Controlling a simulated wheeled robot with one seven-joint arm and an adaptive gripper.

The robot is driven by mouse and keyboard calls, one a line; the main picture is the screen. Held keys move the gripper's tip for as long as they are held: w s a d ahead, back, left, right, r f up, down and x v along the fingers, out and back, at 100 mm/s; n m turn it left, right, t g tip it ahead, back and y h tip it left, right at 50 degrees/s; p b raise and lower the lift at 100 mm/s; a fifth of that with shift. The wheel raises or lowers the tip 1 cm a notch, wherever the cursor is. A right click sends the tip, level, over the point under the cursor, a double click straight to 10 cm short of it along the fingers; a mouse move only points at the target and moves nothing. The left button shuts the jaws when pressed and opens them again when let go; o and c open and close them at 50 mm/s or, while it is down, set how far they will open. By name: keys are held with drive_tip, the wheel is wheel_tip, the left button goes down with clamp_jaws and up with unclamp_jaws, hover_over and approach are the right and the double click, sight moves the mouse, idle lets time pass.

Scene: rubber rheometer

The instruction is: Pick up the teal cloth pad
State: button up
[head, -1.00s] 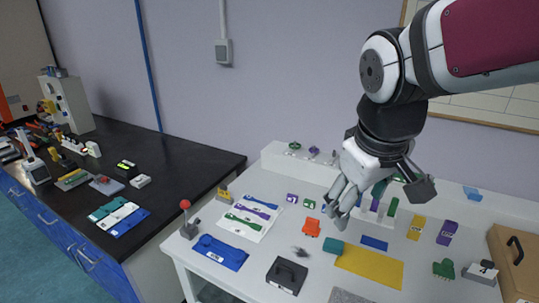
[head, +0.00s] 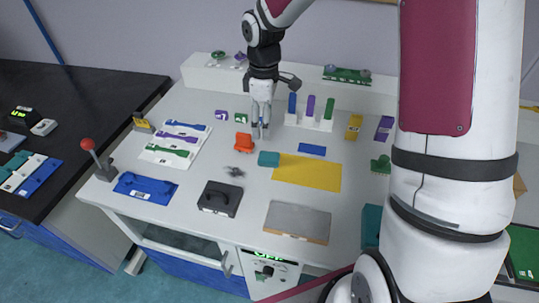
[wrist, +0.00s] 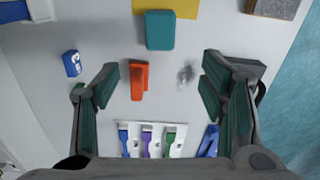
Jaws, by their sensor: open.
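The teal cloth pad (head: 268,159) is a small block-like piece lying on the white table, against the left edge of the yellow mat (head: 308,173). In the wrist view the pad (wrist: 160,30) is at the top centre, beyond the fingertips, touching or overlapping the yellow mat's edge. My gripper (head: 260,131) points down above the table, behind the pad in the head view. In the wrist view my gripper (wrist: 158,88) is open and empty, its teal-lined fingers wide apart. The pad is not between the fingers.
A white rack (head: 310,121) stands behind.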

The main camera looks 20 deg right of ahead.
hover_over(267, 156)
drive_tip(key=f, duration=0.7)
drive_tip(key=shift+a, duration=0.2)
drive_tip(key=shift+d+f+p, duration=0.2)
drive_tip(key=shift+f+p, duration=0.15)
drive_tip(key=shift+f, duration=2.5)
drive_tip(key=shift+c, duration=0.6)
drive_tip(key=c, duration=0.9)
